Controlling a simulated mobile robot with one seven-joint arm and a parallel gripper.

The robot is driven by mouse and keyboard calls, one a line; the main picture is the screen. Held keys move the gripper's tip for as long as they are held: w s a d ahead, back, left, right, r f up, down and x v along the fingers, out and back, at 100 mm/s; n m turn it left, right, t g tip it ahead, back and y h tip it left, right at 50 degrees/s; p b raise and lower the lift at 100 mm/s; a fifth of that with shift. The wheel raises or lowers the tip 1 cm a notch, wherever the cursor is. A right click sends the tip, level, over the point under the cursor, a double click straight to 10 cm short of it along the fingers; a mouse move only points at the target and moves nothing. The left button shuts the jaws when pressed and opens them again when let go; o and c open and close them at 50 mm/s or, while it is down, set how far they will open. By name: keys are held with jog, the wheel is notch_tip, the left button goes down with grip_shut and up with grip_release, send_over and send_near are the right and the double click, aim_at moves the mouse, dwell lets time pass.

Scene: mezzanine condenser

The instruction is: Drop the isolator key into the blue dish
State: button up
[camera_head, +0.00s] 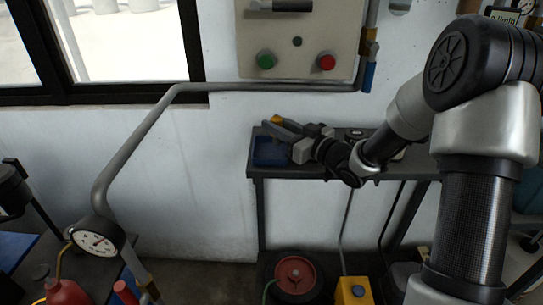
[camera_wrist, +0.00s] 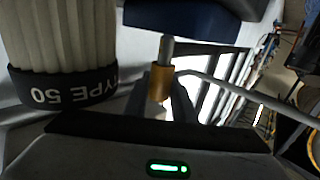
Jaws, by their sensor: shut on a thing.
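The isolator key shows in the wrist view as an orange-brass piece (camera_wrist: 159,83) with a grey metal shank. My gripper (camera_wrist: 160,98) is shut on it. In the head view my gripper (camera_head: 284,127) is over the back right part of the blue dish, and a small orange bit of the key (camera_head: 277,119) shows at its tip. The blue dish (camera_head: 266,158) sits at the left end of the dark shelf. A dark blue body, likely the dish, fills the top of the wrist view (camera_wrist: 185,18). The gap between key and dish is hard to judge.
The dark shelf (camera_head: 300,173) runs along the white wall. A ribbed pale cylinder marked "TYPE 50" (camera_wrist: 62,45) is close beside my gripper in the wrist view. A panel with green and red buttons (camera_head: 298,35) and a grey pipe (camera_head: 260,86) are on the wall above.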

jog(key=o, duration=1.1)
jog(key=shift+o, duration=0.2)
jog(key=p+v, duration=0.2)
jog(key=v, duration=1.5)
jog(key=shift+s+d+r, duration=0.15)
